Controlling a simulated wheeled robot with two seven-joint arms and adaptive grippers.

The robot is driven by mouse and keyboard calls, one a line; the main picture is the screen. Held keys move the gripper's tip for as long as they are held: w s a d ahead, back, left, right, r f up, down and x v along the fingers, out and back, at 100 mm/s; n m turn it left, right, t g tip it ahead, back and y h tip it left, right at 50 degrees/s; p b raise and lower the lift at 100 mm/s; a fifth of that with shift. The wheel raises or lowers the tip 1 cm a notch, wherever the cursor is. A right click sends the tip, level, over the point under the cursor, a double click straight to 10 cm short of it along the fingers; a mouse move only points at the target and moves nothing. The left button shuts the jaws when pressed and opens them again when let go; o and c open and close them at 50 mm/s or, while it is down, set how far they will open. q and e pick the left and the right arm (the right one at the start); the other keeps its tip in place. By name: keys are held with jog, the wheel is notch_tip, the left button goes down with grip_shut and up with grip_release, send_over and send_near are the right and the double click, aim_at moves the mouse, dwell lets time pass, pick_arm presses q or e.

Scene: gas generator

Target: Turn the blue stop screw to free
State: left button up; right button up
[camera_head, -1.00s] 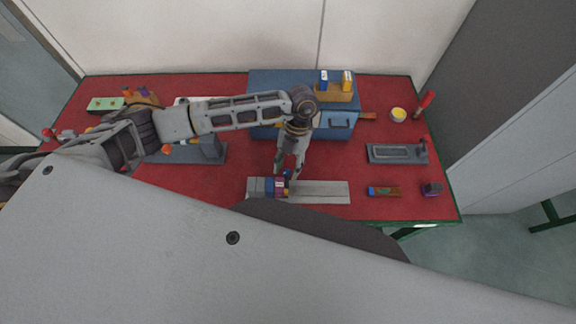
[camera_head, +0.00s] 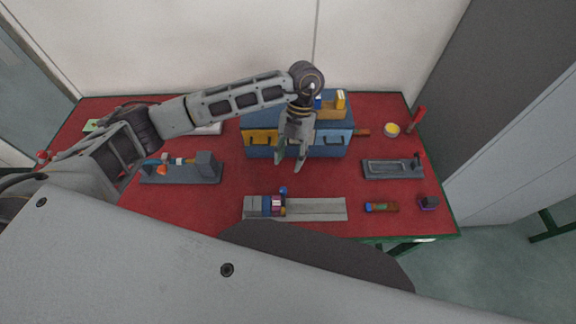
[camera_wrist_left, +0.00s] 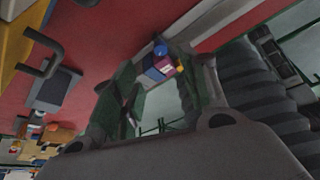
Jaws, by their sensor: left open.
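The blue stop screw (camera_head: 283,190) shows as a small round blue head at the back edge of a grey rail fixture (camera_head: 315,208), beside blue and purple blocks (camera_head: 271,205). It also shows in the left wrist view (camera_wrist_left: 160,50), just beyond the fingers, next to the purple block (camera_wrist_left: 163,66). My left gripper (camera_head: 289,162) is open and empty above the table, behind the screw and apart from it. Its fingers (camera_wrist_left: 162,78) also show in the left wrist view. I cannot tell the screw's turn angle. My right gripper is out of view.
A blue drawer cabinet (camera_head: 320,142) with a yellow drawer stands behind the gripper. A grey fixture (camera_head: 180,172) stands at left, and a grey tray (camera_head: 392,168) at right.

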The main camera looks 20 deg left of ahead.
pick_arm(q)
jog(key=shift+w+r, duration=0.2)
jog(key=shift+r, duration=0.35)
